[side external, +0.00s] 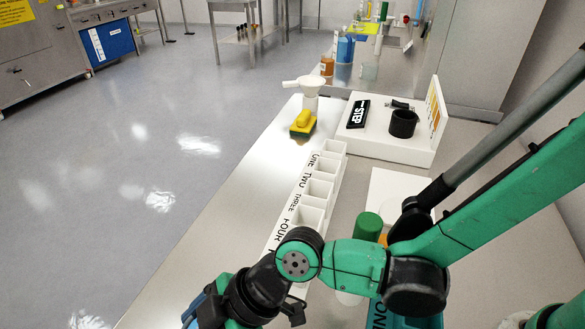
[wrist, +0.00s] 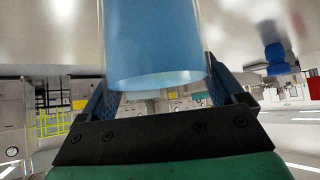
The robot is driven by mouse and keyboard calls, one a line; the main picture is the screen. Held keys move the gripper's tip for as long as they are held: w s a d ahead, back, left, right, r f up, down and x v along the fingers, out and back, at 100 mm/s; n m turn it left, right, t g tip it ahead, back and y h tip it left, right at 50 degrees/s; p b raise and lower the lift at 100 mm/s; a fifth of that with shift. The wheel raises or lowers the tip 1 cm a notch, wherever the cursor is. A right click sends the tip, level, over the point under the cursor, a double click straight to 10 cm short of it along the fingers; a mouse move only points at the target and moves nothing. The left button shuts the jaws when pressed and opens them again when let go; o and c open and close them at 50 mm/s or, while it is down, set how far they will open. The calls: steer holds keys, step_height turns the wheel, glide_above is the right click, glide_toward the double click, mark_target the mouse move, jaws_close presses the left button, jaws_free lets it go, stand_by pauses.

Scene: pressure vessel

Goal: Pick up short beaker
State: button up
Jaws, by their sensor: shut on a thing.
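In the wrist view a clear, round-bottomed-edge glass vessel with blue contents, seemingly the short beaker (wrist: 152,45), stands between the blue fingers of my gripper (wrist: 160,88). The fingers are shut on its sides. Its upper part runs out of the frame, so I cannot see its full height. In the side view my gripper (side external: 203,312) is at the bottom left, beyond the table's front left edge, partly cut off by the frame. The beaker cannot be made out there.
A white rack (side external: 327,165) with numbered compartments runs along the steel table. A white platform (side external: 385,146) holds a black cup (side external: 403,123). A green-capped bottle (side external: 368,226) is near my arm.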

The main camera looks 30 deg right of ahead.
steer(key=shift+r, duration=0.1)
step_height(320, 180, up, 19)
steer(key=w+d+f+m+t+h, duration=0.1)
steer(key=w+d+m+t+h, duration=0.2)
steer(key=d, duration=0.6)
steer(key=w+d+f+m+t+h, duration=0.1)
steer(key=w+d+f+m+t, duration=0.1)
steer(key=w+d+m, duration=0.55)
steer(key=w+d+f+m+t+h, duration=0.1)
steer(key=w+d+m+t+h, duration=0.15)
steer(key=d, duration=0.85)
steer(key=s+d+f+m+h, duration=0.2)
steer(key=s+d+f+m, duration=0.15)
steer(key=d, duration=0.55)
steer(key=s+d+f+n+g+y, duration=0.1)
steer(key=s+d+f+n+y, duration=0.1)
steer(key=s+f+n+y, duration=0.2)
steer(key=s+n+y, duration=0.1)
steer(key=s+n, duration=0.2)
steer(key=shift+s+d, duration=0.25)
steer(key=shift+d, duration=0.05)
steer(key=shift+n+g, duration=0.25)
